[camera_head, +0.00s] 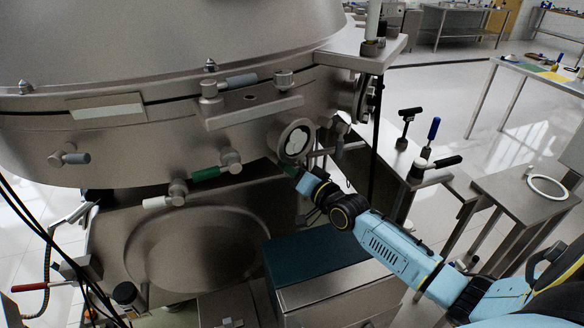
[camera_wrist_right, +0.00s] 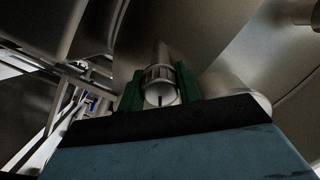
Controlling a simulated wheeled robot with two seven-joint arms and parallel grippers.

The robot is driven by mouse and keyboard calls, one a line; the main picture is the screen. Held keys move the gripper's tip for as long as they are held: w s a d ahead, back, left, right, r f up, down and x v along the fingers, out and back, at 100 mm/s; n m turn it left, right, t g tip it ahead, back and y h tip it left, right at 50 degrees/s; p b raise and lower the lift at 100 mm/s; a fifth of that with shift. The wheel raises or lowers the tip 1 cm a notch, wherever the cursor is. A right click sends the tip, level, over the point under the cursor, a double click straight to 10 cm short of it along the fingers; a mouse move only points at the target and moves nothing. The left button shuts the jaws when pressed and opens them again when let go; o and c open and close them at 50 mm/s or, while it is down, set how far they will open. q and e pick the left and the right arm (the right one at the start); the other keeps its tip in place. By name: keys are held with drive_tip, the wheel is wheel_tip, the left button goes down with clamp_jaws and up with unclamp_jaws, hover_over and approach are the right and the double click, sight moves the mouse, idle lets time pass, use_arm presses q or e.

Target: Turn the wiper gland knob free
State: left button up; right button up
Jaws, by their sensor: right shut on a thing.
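The wiper gland knob (camera_wrist_right: 158,74) is a small ridged metal knob with a pale round end face and a dark mark on it. It sits on a metal stem in the right wrist view. My right gripper (camera_wrist_right: 160,92) has its two green fingers on either side of the knob and is shut on it. In the head view my right gripper (camera_head: 286,168) reaches up under the round glass port (camera_head: 295,141) on the separator's side. The knob is hidden there by the gripper and the port. My left gripper is not in view.
The separator body (camera_head: 230,130) fills the left, with a green-handled valve (camera_head: 206,174) and a white-handled valve (camera_head: 158,202) left of my gripper. A dark-topped box (camera_head: 320,245) stands below my arm. A side table (camera_head: 548,205) with a white ring is at the right.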

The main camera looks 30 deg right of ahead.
drive_tip(key=n+p, duration=0.2)
drive_tip(key=n, duration=0.4)
drive_tip(key=shift+n, duration=0.3)
drive_tip(key=n+p, duration=0.1)
drive_tip(key=n, duration=0.3)
drive_tip(key=shift+n, duration=0.3)
drive_tip(key=o, duration=1)
drive_tip(key=shift+s, duration=0.1)
drive_tip(key=s, duration=0.4)
drive_tip(key=s+d, duration=0.1)
drive_tip(key=s, duration=0.8)
drive_tip(key=shift+d+b, duration=0.35)
drive_tip(key=shift+b, duration=0.05)
